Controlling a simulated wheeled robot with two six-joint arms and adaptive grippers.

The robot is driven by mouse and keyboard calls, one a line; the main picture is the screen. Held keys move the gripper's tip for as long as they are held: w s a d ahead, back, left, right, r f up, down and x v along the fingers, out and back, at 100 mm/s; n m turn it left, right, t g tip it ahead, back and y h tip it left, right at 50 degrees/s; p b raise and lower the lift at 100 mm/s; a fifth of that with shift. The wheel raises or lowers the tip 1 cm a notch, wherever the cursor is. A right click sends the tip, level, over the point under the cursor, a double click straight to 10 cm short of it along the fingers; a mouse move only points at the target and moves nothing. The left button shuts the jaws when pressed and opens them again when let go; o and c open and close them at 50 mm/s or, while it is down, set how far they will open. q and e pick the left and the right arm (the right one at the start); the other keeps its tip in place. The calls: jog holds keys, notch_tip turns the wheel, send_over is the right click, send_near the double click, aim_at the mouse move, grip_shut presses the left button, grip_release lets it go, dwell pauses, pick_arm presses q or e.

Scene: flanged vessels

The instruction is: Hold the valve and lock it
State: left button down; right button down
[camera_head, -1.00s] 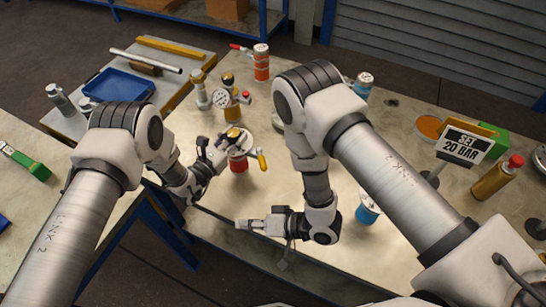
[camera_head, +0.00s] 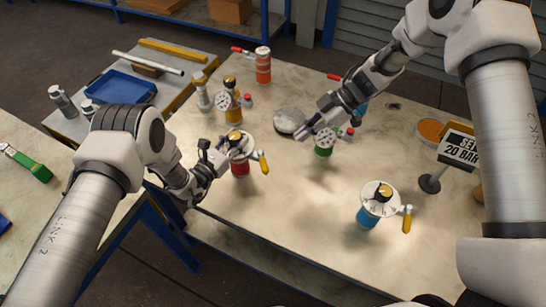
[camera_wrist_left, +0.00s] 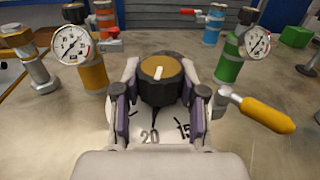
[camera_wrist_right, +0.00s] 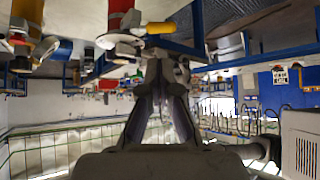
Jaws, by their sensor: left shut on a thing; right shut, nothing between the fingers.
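A red vessel (camera_head: 240,168) stands on the bench in the head view, with a pale round dial, a black-and-gold knob (camera_head: 236,137) and a yellow lever (camera_head: 263,163) at its side. My left gripper (camera_head: 228,148) is shut on this knob from the left. The left wrist view shows a finger on each side of the knob (camera_wrist_left: 161,78), the dial numbers 20 and 15, and the yellow lever (camera_wrist_left: 263,114) to the right. My right gripper (camera_head: 302,133) is shut and empty, beside the green vessel (camera_head: 323,152). A sign (camera_head: 460,149) reads "SET 20 BAR", partly cut by my right arm.
A blue vessel (camera_head: 366,219) with its own yellow lever stands at the front right. A yellow vessel with a gauge (camera_head: 233,114) and an orange vessel (camera_head: 262,66) stand behind. A grey disc (camera_head: 289,121) lies near my right gripper. The bench's front middle is clear.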

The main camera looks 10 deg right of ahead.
aim_at(262, 166)
jog(key=x, duration=1.1)
jog(key=shift+s+a+f, duration=0.15)
jog(key=shift+a+f, duration=0.05)
jog(key=shift+f, duration=0.05)
jog(key=shift+s+a+m+t, duration=0.15)
jog(key=shift+a+m+t, duration=0.3)
jog(key=shift+m, duration=0.35)
jog(key=shift+s+a+m+t, duration=0.15)
jog(key=shift+a+m+t, duration=0.25)
jog(key=shift+a, duration=0.15)
jog(key=shift+s+a+m+t, duration=0.15)
jog(key=shift+a+m+t, duration=0.1)
jog(key=shift+a+m, duration=0.25)
jog(key=shift+a, duration=0.2)
jog(key=shift+d, duration=0.1)
